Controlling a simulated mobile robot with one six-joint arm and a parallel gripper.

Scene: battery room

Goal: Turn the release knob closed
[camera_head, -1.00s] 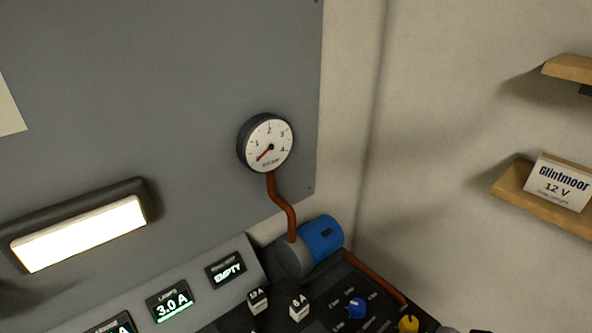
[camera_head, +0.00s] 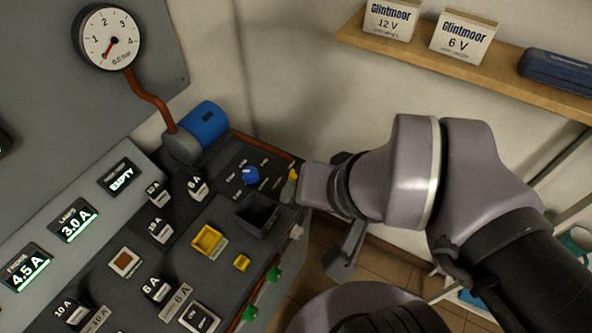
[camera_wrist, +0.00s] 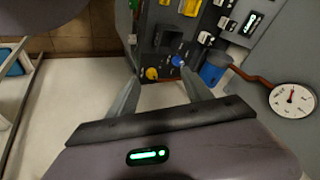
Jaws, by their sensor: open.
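A yellow knob (camera_head: 292,177) sits at the panel's right edge, by the end of a copper pipe, partly hidden by my arm. A blue knob (camera_head: 250,175) with small labels around it is to its left. I cannot tell from any readable label which is the release knob. In the wrist view, my gripper (camera_wrist: 158,73) is open and empty. The yellow knob (camera_wrist: 151,73) appears between its fingertips, and the blue knob (camera_wrist: 177,60) near the right fingertip. Contact does not show.
A pressure gauge (camera_head: 108,38) has its needle at the low end, above a blue cylinder (camera_head: 204,122). A display (camera_head: 120,177) reads EMPTY. The panel also holds a dark open bin (camera_head: 257,212), a yellow socket (camera_head: 208,240) and several fuses. A shelf (camera_head: 470,72) holds boxes at upper right.

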